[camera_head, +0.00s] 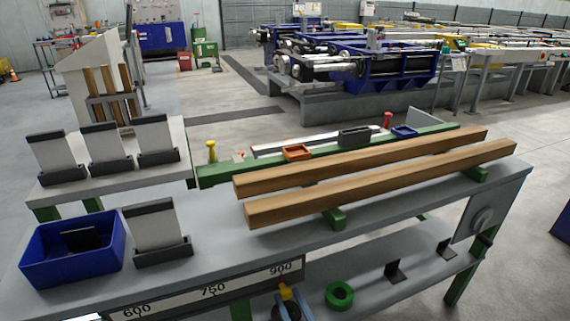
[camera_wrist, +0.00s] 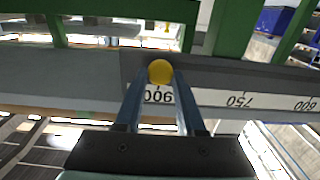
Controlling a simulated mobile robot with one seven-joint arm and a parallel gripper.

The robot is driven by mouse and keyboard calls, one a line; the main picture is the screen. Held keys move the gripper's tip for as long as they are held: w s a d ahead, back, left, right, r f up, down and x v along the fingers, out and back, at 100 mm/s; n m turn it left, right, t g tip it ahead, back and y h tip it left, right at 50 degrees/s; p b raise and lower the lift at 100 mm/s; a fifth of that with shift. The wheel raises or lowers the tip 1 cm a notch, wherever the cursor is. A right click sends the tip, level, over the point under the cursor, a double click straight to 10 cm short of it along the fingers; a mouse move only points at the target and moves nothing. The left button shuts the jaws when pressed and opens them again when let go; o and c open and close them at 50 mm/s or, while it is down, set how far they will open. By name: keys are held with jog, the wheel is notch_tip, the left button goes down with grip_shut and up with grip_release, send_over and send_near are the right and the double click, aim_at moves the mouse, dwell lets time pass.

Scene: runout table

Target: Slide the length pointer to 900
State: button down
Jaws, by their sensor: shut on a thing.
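The length pointer has a round yellow knob (camera_wrist: 160,70); in the head view the yellow pointer (camera_head: 285,292) shows at the front of the table, just below the printed 900. The white scale strip (camera_head: 180,296) reads 600, 750 and 900 from left to right. In the wrist view the scale (camera_wrist: 215,97) is upside down, and the knob lines up closely with 900; the exact offset from its mark is hidden. My gripper (camera_wrist: 160,75) is shut on the pointer, one finger on each side of the knob. In the head view my gripper (camera_head: 287,305) is partly cut off by the bottom edge.
Two wooden beams (camera_head: 370,160) lie on the grey table (camera_head: 330,248). A blue bin (camera_head: 72,275) and a card holder (camera_head: 162,253) stand at its left. A green ring (camera_head: 339,295) and black brackets (camera_head: 395,271) sit on the lower shelf, right of my gripper.

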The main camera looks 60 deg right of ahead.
jog(key=shift+s+d, duration=0.2)
jog(key=shift+s, duration=0.05)
jog(key=c, duration=0.5)
grip_release()
jog(key=shift+f, duration=0.1)
jog(key=shift+a, duration=0.1)
jog(key=v, duration=1.2)
jog(key=shift+s+a, duration=0.2)
jog(key=shift+s, duration=0.1)
